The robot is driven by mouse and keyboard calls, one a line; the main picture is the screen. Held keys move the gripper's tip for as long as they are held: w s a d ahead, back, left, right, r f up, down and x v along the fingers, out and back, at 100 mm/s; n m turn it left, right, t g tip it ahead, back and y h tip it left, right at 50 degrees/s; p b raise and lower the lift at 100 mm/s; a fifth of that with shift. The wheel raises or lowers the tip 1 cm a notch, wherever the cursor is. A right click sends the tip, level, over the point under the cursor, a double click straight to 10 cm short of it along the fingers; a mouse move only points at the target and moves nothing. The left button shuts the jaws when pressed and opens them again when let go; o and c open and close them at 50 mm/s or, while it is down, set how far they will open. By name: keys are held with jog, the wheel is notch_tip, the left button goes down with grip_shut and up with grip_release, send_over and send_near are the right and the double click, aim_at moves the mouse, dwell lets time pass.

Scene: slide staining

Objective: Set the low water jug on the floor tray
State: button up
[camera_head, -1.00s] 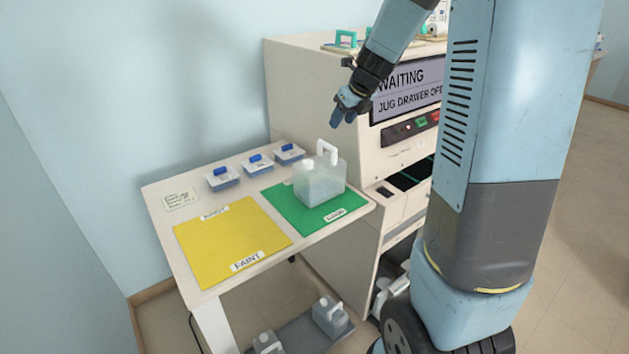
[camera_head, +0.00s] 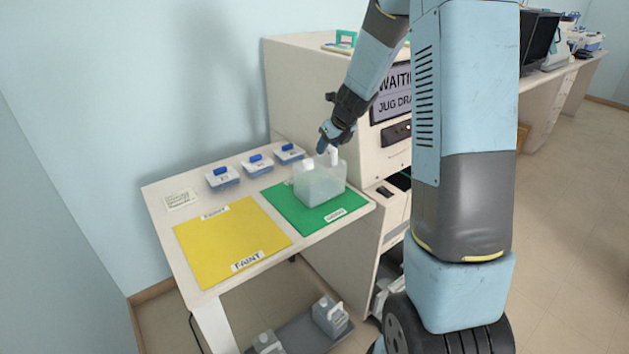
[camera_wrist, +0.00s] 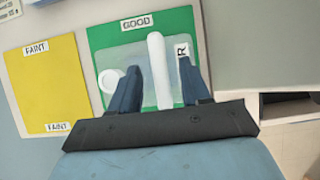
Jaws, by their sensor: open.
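A translucent jug (camera_head: 319,184) with a white cap and white handle stands upright on the green mat (camera_head: 291,211) on the side table. In the wrist view the jug's white handle (camera_wrist: 158,70) lies between the two blue fingers of my gripper (camera_wrist: 164,80), which is open. In the head view my gripper (camera_head: 329,143) is at the top of the jug, over the handle. Whether the fingers touch it cannot be told. The dark floor tray (camera_head: 300,332) is under the table, with a jug (camera_head: 330,317) and another jug (camera_head: 267,342) on it.
A yellow mat (camera_head: 232,238) lies left on the table. Several small blue-handled boxes (camera_head: 222,178) stand along its back edge. The cream machine (camera_head: 300,80) with a display is close on the right. Table legs flank the floor tray.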

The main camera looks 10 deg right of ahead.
jog(key=shift+w+a+f, duration=0.1)
jog(key=shift+w+f, duration=0.15)
jog(key=shift+f, duration=0.25)
jog(key=shift+c, duration=0.2)
grip_shut()
